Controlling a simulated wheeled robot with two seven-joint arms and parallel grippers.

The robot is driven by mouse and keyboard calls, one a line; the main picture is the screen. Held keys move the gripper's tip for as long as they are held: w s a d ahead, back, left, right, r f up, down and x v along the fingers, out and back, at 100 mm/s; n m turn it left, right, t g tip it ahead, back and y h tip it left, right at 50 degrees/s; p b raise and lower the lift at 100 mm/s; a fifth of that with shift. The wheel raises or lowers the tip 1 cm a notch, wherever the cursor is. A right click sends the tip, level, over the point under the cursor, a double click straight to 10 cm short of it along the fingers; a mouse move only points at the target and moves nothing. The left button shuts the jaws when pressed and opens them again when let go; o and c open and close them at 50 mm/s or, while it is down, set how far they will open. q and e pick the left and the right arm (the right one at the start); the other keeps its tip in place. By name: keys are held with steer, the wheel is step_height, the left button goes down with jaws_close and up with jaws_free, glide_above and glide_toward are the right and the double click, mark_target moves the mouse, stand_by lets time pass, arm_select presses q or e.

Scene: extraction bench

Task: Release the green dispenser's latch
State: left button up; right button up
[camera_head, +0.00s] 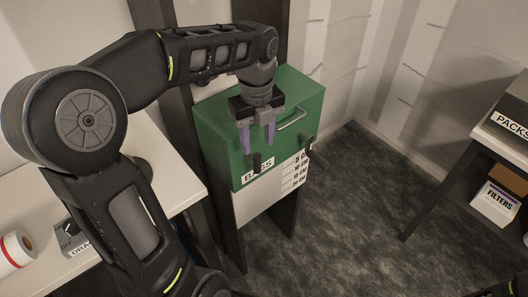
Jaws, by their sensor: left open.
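The green dispenser (222,142) stands in the middle of the head view, with a BAGS label (258,171) on its front. A silver bar handle (293,119) is on its top, and dark knob-like parts stick out at the front, one at the right (309,143) and one lower left (257,162). I cannot tell which part is the latch. My left gripper (257,147) points down over the dispenser, with its two purple-grey fingers open and apart. It looks empty, left of the bar handle; contact is not clear. My right gripper is not in view.
A white panel with size lettering (268,203) is below the green body. A white table (163,180) at left holds a tape roll (16,248) and a grey box (73,238). A shelf with a FILTERS box (495,203) is at right. The floor (350,215) between is clear.

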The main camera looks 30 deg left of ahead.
mark_target(257, 156)
arm_select(q)
steer(key=shift+s+r, duration=0.1)
steer(key=shift+s, duration=0.2)
steer(key=shift+f, duration=4)
steer(key=shift+c, duration=0.2)
steer(key=shift+w, duration=0.1)
jaws_close()
